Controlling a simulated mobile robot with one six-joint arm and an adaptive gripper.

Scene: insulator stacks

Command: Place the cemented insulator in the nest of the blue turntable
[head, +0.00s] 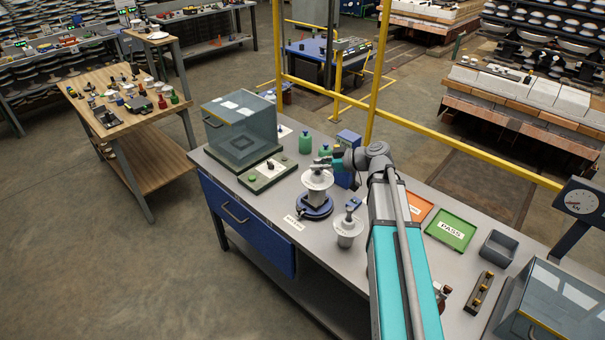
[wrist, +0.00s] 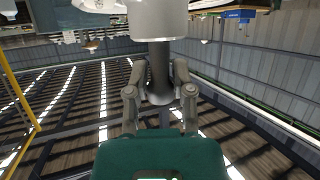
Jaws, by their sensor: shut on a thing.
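The white cemented insulator (head: 317,181) is upright over the blue turntable (head: 314,208) in the head view, with its grey pin at the top. My gripper (head: 323,164) reaches in from the right and is shut on the pin. In the wrist view my gripper's fingers (wrist: 160,96) close on both sides of the dark pin, and the insulator's pale body (wrist: 157,18) shows beyond it. The insulator hides the middle of the turntable, so I cannot tell whether it touches the nest.
A second insulator (head: 348,231) stands on the bench (head: 285,237), right of the turntable. A glass-walled box (head: 240,125) and a control panel (head: 268,171) are to the left. A green PASS tray (head: 451,229) lies to the right.

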